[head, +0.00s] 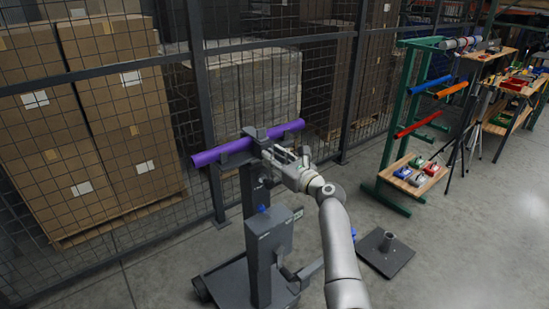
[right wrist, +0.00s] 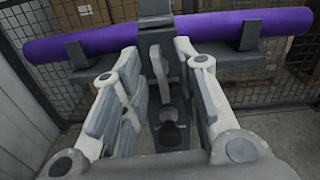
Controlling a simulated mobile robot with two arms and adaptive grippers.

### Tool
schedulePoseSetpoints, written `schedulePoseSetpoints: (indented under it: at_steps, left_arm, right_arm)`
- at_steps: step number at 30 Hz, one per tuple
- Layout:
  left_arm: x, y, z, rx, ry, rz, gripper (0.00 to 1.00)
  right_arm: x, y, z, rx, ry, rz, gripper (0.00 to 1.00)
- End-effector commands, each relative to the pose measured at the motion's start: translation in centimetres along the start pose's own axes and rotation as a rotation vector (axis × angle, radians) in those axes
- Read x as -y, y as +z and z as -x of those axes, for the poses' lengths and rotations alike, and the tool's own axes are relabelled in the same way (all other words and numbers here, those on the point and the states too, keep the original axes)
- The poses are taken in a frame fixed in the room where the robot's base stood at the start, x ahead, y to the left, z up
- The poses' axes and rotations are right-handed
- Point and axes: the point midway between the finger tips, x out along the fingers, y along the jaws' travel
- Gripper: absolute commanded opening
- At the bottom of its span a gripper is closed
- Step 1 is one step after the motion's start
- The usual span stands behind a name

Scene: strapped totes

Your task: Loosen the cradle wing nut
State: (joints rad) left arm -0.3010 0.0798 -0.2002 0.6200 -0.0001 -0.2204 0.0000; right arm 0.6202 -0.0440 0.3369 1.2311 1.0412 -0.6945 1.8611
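A purple tube (head: 215,155) lies across the grey cradle (head: 238,147) on top of a grey wheeled stand (head: 265,250). The tube also spans the top of the right wrist view (right wrist: 100,42). My right gripper (head: 277,153) is at the near side of the cradle's middle. In the right wrist view its two fingers (right wrist: 170,52) stand apart, in front of the cradle's central grey clamp (right wrist: 155,22). I cannot make out the wing nut clearly; the fingertips may hide it. I cannot tell whether the fingers touch anything. My left gripper is not in view.
A wire mesh fence (head: 205,100) stands behind the stand, with stacked cartons (head: 105,85) beyond it. A green rack (head: 385,135) with coloured tubes is at the right. A dark floor plate with a short post (head: 385,255) lies right of the stand. Floor at lower right is clear.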

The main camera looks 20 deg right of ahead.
Motion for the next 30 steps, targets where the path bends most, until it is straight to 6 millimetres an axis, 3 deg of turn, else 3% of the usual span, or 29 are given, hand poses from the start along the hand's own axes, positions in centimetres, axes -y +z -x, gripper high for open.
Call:
schedulePoseSetpoints:
  at_steps: [10, 17, 30]
  left_arm:
    - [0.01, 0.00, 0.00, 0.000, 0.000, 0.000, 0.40]
    - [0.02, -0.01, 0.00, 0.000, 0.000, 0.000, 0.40]
    - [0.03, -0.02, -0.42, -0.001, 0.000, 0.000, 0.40]
  right_arm:
    - [0.02, 0.03, -0.29, 0.000, -0.001, 0.001, 0.29]
    - [0.02, 0.01, -0.27, 0.000, -0.001, 0.001, 0.00]
    - [-0.02, -0.13, -0.26, -0.001, -0.001, 0.066, 0.00]
